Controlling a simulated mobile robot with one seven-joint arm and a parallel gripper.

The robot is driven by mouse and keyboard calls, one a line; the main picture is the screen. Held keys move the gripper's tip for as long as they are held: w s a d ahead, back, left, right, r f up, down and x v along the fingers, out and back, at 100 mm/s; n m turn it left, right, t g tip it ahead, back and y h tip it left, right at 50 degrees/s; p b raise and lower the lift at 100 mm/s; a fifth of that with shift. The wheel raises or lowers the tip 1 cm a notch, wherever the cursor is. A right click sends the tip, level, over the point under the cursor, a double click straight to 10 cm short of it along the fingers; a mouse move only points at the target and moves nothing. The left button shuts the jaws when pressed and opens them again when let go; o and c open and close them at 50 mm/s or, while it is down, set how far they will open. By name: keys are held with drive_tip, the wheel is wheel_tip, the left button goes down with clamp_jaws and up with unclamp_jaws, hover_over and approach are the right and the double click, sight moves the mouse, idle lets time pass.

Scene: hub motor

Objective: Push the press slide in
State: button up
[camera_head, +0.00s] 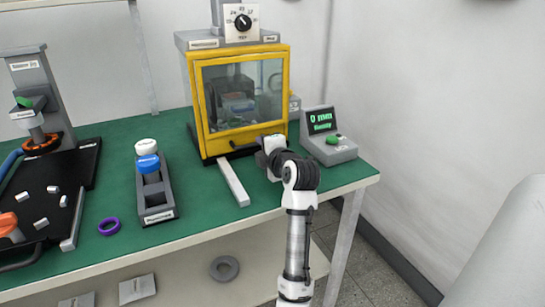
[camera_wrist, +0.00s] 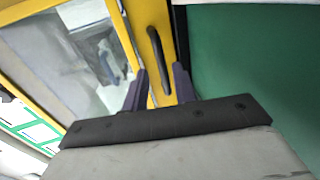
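The press (camera_head: 240,95) is a yellow-framed box with a clear window, and its door looks closed. A long light-grey bar (camera_head: 233,182), which looks like the press slide, sticks out of its lower front over the green table. A dark handle (camera_head: 243,147) is on the lower yellow frame; it also shows in the wrist view (camera_wrist: 158,55). My gripper (camera_head: 264,152) is at the lower right of the door, right of the bar. In the wrist view its two dark fingers (camera_wrist: 161,84) are apart, on either side of the handle's near end. I cannot tell whether they touch it.
A display box (camera_head: 328,140) with a green button stands close to the right of my gripper. A grey holder (camera_head: 155,195) with white and blue caps and a purple ring (camera_head: 109,226) are to the left. The green table (camera_head: 205,213) is clear before the bar.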

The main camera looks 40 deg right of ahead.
drive_tip(key=v, duration=0.8)
drive_tip(key=shift+s+r+b, duration=0.1)
drive_tip(key=shift+b, duration=0.2)
